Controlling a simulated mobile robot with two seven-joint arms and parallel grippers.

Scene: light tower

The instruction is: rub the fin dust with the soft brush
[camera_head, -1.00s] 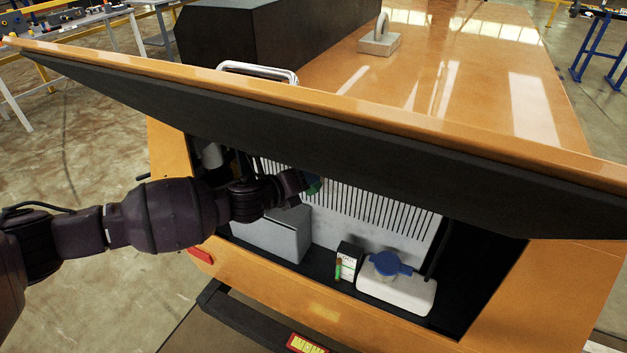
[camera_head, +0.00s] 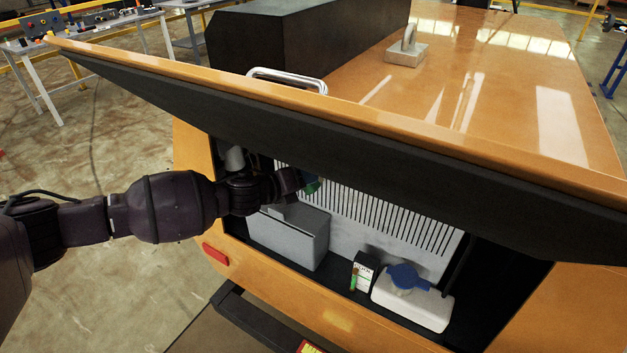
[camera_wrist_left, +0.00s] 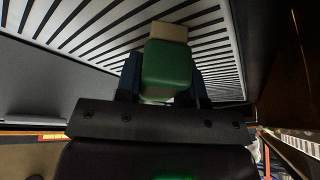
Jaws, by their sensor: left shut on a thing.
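My left gripper (camera_head: 306,186) reaches into the open bay of the orange light tower and is shut on the soft brush. The brush shows in the left wrist view as a green block (camera_wrist_left: 168,70) with a pale, light-coloured end (camera_wrist_left: 168,32) pointing at the fins. The white slotted fin panel (camera_head: 385,215) stands at the back of the bay, and its dark slots fill the top of the left wrist view (camera_wrist_left: 215,45). The brush end is at or very close to the fins; I cannot tell whether it touches. I cannot make out any dust. My right gripper is not in view.
The raised orange and black hood (camera_head: 330,125) hangs low over the bay, above my arm. On the bay floor stand a grey box (camera_head: 288,238), a small black and white box (camera_head: 364,272) and a white tank with a blue cap (camera_head: 412,298).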

